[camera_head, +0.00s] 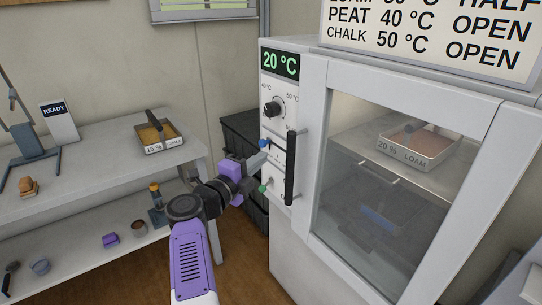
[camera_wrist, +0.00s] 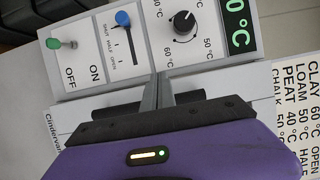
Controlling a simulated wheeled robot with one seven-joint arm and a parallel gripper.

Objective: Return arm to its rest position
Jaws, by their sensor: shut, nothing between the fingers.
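My gripper (camera_head: 257,162) is purple and dark grey, and its fingers are shut and empty. It is at the end of my arm, close in front of the oven's control panel (camera_head: 278,130), left of the black door handle (camera_head: 290,168). In the wrist view the shut fingertips (camera_wrist: 158,92) lie over the panel, between the blue-knobbed vent slider (camera_wrist: 123,20) and the temperature dial (camera_wrist: 184,22). A green-tipped ON/OFF switch (camera_wrist: 55,43) is at the left. I cannot tell whether the fingers touch the panel.
The oven's glass door (camera_head: 395,170) looks shut, with a tray of loam (camera_head: 418,163) inside. The display (camera_head: 280,64) reads 20 °C. Dark crates (camera_head: 240,130) stand between bench and oven.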

